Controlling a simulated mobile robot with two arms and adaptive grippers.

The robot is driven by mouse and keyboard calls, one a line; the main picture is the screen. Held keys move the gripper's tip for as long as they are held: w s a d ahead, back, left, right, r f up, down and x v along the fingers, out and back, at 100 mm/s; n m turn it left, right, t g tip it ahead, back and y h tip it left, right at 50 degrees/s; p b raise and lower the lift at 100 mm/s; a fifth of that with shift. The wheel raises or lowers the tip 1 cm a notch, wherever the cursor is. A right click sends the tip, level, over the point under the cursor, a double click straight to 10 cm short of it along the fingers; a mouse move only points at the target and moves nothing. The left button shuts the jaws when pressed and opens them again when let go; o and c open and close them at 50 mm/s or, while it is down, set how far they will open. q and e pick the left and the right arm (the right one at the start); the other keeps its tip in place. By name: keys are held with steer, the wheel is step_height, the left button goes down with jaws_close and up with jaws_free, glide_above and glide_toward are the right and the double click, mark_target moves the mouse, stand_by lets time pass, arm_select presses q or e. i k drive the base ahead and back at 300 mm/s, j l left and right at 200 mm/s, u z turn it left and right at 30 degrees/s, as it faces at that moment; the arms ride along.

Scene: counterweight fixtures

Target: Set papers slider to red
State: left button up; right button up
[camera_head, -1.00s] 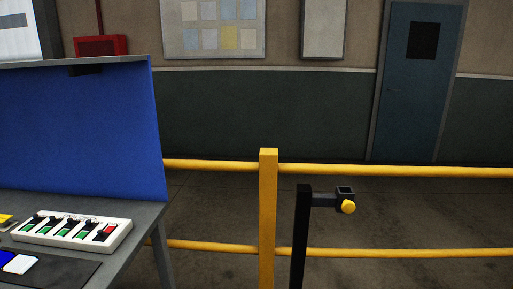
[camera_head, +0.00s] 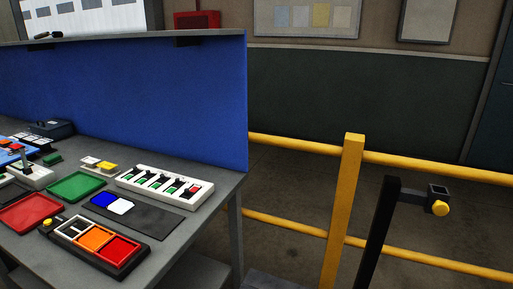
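A white slider box (camera_head: 163,194) sits on the grey table near its right end, below the blue back panel. It has a row of several dark slider knobs. Most sliders show green beside the knob, and the rightmost one shows red (camera_head: 194,189). The labels are too small to read, so I cannot tell which slider is papers. Neither of my grippers is in view.
On the table (camera_head: 198,222) are a dark mat (camera_head: 150,217) with a blue and white piece, a green tray (camera_head: 77,187), a red tray (camera_head: 28,212) and a black-framed tray (camera_head: 122,264). A yellow railing post (camera_head: 343,210) and black post (camera_head: 378,230) stand right.

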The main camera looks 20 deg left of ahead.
mark_target(136, 171)
steer(key=u, duration=1.3)
